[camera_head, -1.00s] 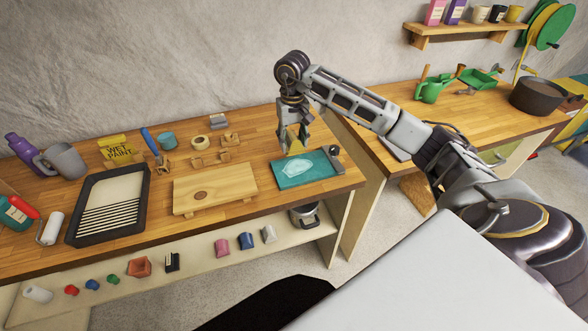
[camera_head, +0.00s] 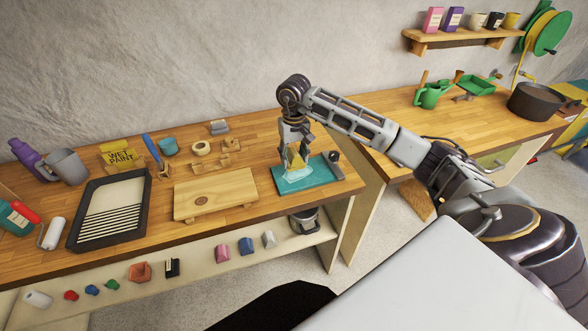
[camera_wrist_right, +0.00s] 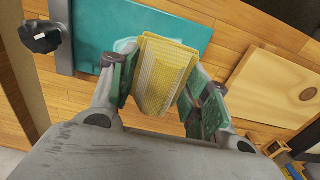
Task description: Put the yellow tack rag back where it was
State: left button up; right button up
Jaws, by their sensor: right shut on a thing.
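The yellow tack rag (camera_head: 298,161) is a folded, ridged pad held upright between the fingers of my right gripper (camera_head: 297,150). In the right wrist view the rag (camera_wrist_right: 165,72) fills the gap between the two green finger pads of the gripper (camera_wrist_right: 163,88). Below it lies a teal board (camera_head: 322,179) with a clip, carrying a pale outlined patch (camera_head: 299,176). The rag's lower end is over this patch, at or very close to it; I cannot tell if they touch. My left gripper is not in view.
A raised wooden board (camera_head: 228,190) stands left of the teal board. A black knob (camera_head: 334,156) is at the teal board's right end. Wooden blocks and a tape roll (camera_head: 201,148) lie behind. A paint tray (camera_head: 75,228) is farther left. The bench edge is close in front.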

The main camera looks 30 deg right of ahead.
aim_at(294, 176)
jog(key=shift+f, duration=1.15)
jog(key=shift+f+p, duration=0.45)
jog(key=shift+f, duration=1.4)
jog(key=shift+f, duration=0.15)
jog(key=o, duration=1)
